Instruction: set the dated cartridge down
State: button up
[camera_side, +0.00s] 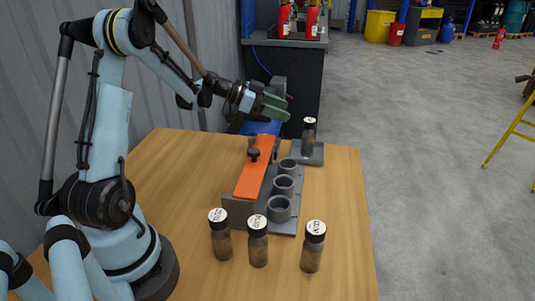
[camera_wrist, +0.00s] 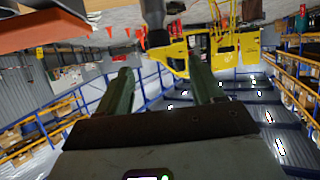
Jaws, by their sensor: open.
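One cartridge, a dark bottle with a black cap and white top (camera_side: 308,136), stands upright on a small grey plate (camera_side: 316,160) at the table's far right. Three similar cartridges stand at the front: left (camera_side: 221,240), middle (camera_side: 257,245) and right (camera_side: 312,252). Their labels are too small to read, so I cannot tell which is dated. My gripper (camera_side: 277,106) is open and empty, above and left of the far cartridge and apart from it. Its green fingers also show in the wrist view (camera_wrist: 160,88). A dark shape (camera_wrist: 153,15) beyond them may be the far cartridge.
A grey fixture (camera_side: 239,211) with an orange strip (camera_side: 253,168), a black knob (camera_side: 253,154) and three empty ring holders (camera_side: 284,185) sits mid-table. The wooden table (camera_side: 340,220) is bare on the right. A dark cabinet (camera_side: 290,85) with red extinguishers stands behind.

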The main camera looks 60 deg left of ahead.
jog(key=s+d+r+n+g+y, duration=0.2)
jog(key=s+d+n+g, duration=0.15)
jog(key=d, duration=0.75)
jog(key=s+d+n+y, duration=0.3)
jog(key=s+d+y, duration=0.2)
jog(key=s, duration=0.8)
jog(key=shift+s+d+f, duration=0.3)
jog(key=shift+d+f, duration=0.1)
jog(key=shift+d, duration=0.65)
